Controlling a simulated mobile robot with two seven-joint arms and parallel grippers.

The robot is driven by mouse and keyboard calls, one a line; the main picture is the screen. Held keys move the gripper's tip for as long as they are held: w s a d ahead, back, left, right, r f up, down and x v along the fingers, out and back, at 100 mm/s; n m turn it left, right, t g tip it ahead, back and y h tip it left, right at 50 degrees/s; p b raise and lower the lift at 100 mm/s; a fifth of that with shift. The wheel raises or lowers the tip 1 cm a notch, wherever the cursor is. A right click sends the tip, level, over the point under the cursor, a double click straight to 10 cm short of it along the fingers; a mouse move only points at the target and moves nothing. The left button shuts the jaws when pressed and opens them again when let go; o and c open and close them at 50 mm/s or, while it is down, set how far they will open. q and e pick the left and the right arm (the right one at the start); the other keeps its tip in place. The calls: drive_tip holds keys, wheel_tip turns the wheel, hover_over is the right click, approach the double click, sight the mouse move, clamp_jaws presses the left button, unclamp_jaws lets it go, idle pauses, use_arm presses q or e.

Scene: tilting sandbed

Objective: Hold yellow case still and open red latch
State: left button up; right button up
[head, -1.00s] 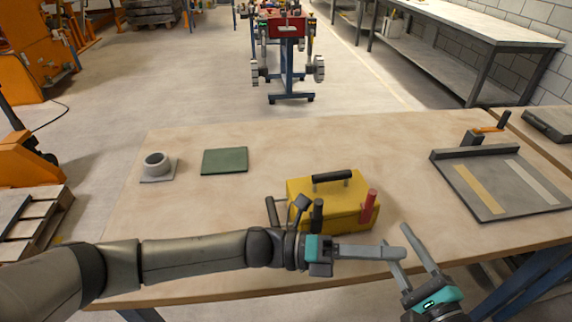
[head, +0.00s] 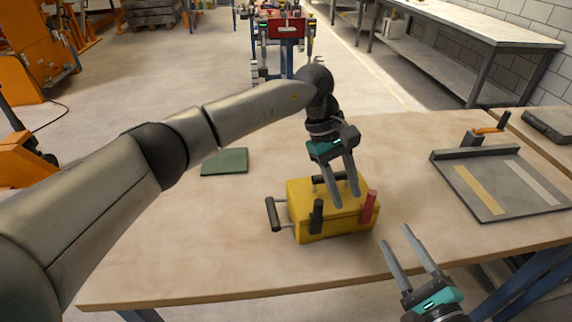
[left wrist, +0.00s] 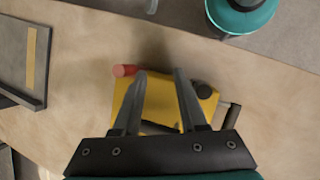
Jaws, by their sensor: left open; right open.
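The yellow case (head: 306,228) stands upright on the workbench, with a black top handle and a black side handle (head: 271,213) on its left. The red latch (head: 369,207) stands upright at its front right; a black latch (head: 317,215) is at its front left. My left gripper (head: 346,202) is open over the case, its fingers hiding part of the top and handle. In the left wrist view the fingers lie across the case (left wrist: 160,108), with the red latch (left wrist: 124,70) just outside one fingertip. My right gripper (head: 394,237) is open and empty, right of and nearer than the case.
A green mat (head: 224,162) lies at the back left, partly beside my left arm. A grey tray-like fixture (head: 490,207) with two strips sits at the right. The bench (head: 200,265) is clear in front of and left of the case.

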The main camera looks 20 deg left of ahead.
sight(274, 213)
use_arm(q)
drive_tip(key=shift+w+a+r+t+y, duration=0.5)
drive_tip(key=shift+w+a+r+y, duration=0.45)
drive_tip(key=shift+w+a, duration=0.25)
drive_tip(key=s+a+r+m+y, duration=0.1)
drive_tip(key=s+a+m+y, duration=0.3)
drive_tip(key=a, duration=0.6)
drive_tip(key=shift+n+g+y, duration=0.3)
drive_tip(key=shift+n+y, duration=0.05)
drive_tip(key=shift+n, duration=0.15)
drive_tip(key=f, duration=0.5)
drive_tip(key=a+f, duration=0.1)
drive_tip(key=f, duration=0.3)
drive_tip(key=a+f, duration=0.1)
drive_tip(key=f, duration=0.4)
drive_tip(key=shift+s+f, duration=0.1)
drive_tip(key=shift+f, duration=0.25)
drive_tip(key=shift+c, duration=0.4)
clamp_jaws()
